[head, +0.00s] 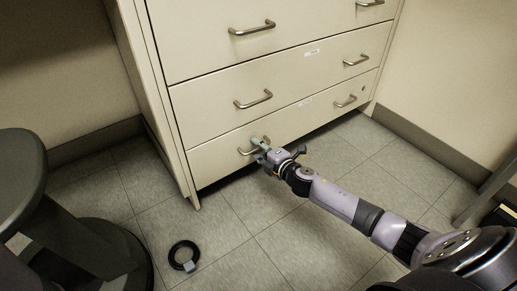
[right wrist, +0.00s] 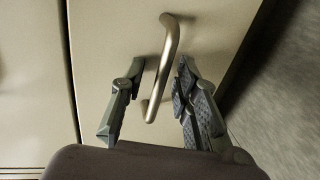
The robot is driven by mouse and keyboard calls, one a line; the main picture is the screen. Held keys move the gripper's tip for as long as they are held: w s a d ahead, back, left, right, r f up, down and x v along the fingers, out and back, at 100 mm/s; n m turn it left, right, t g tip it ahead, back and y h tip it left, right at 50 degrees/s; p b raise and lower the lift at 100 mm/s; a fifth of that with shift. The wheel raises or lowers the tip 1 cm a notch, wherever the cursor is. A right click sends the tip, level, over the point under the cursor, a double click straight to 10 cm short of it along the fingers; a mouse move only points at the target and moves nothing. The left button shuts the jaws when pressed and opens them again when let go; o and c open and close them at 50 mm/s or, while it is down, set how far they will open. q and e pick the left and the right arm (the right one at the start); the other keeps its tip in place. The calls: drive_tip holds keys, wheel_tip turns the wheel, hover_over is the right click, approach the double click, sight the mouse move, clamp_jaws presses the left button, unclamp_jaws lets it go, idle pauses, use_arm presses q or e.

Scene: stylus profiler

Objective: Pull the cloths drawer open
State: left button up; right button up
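A beige cabinet has several wide drawers, each with two metal bar handles. The bottom drawer (head: 225,160) is closed flush with the cabinet front; its label is too small to read, so I cannot tell by name which drawer is the cloths drawer. My right gripper (head: 262,143) is at the left handle (head: 245,151) of the bottom drawer and partly hides it. In the right wrist view, the right gripper (right wrist: 160,72) is open, with one finger on each side of the handle (right wrist: 168,50). Gaps show between the fingers and the bar. My left gripper is not in view.
The middle drawer (head: 210,103) and the drawer above it (head: 195,40) are also closed. A dark round-topped stool-like object (head: 20,180) stands at the left. A black ring (head: 172,254) lies on the tiled floor (head: 225,225). The floor before the bottom drawer looks clear.

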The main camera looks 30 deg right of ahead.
clamp_jaws()
idle(0.7)
